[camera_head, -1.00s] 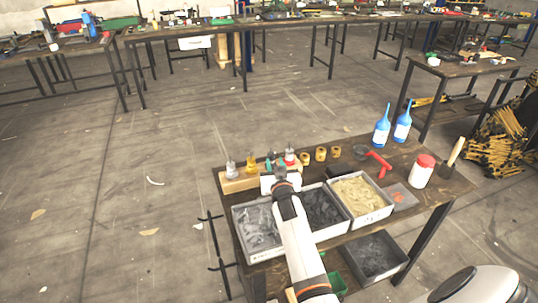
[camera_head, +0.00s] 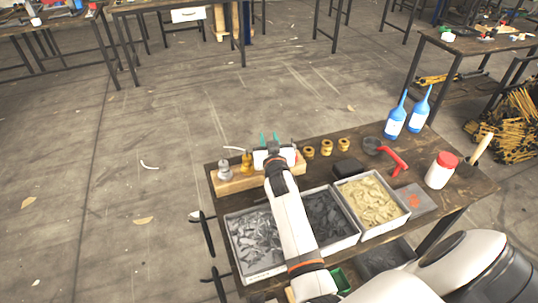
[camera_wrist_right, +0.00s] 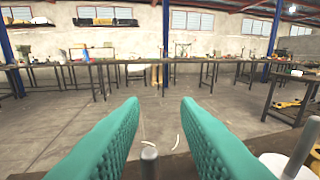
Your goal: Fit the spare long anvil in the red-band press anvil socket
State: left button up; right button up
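My right gripper (camera_head: 268,138), with teal fingers, is over the wooden block (camera_head: 235,184) at the table's back left. In the right wrist view its two fingers are wide apart. A grey upright pin (camera_wrist_right: 150,162) shows low between them, touching neither as far as I can tell. A silver press-like piece (camera_head: 224,170) and a yellow one (camera_head: 247,163) stand on the block left of the gripper. The gripper and wrist hide the block's right part; no red band shows there. I cannot identify the long anvil. My left gripper is not in view.
Several brass pieces, one of them here (camera_head: 326,148), stand right of the block. Bins of grey parts (camera_head: 242,268) and tan parts (camera_head: 343,186) fill the front.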

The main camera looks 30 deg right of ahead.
jog(key=shift+s+a+r, duration=0.4)
jog(key=shift+s+r, duration=0.1)
jog(key=shift+s, duration=0.05)
jog(key=shift+c, duration=0.6)
grip_shut()
jog(key=shift+f, duration=0.1)
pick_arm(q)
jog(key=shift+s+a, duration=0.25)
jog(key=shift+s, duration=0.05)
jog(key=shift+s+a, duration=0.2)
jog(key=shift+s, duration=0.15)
